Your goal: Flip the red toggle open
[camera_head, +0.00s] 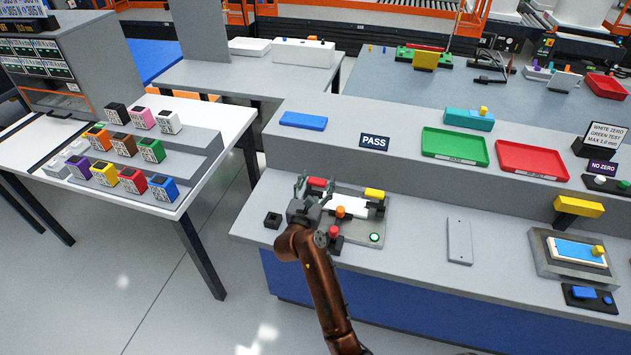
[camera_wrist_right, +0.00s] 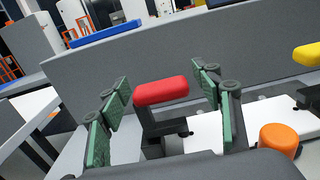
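The red toggle (camera_head: 317,183) is a red bar handle on a dark bracket, at the back left of a fixture (camera_head: 358,236) on the grey bench. It also shows large in the right wrist view (camera_wrist_right: 162,92). My right gripper (camera_head: 311,194) reaches in from the front. Its green-padded fingers are open, one on each side of the red handle, with visible gaps in the wrist view. A white plate (camera_head: 348,205) lies in the fixture, partly hidden by my gripper. My left gripper is not in view.
On the fixture are an orange knob (camera_head: 340,212), a yellow block (camera_head: 375,194), a red knob (camera_head: 333,232) and a green button (camera_head: 375,238). A raised shelf with a PASS sign (camera_head: 374,142) runs behind.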

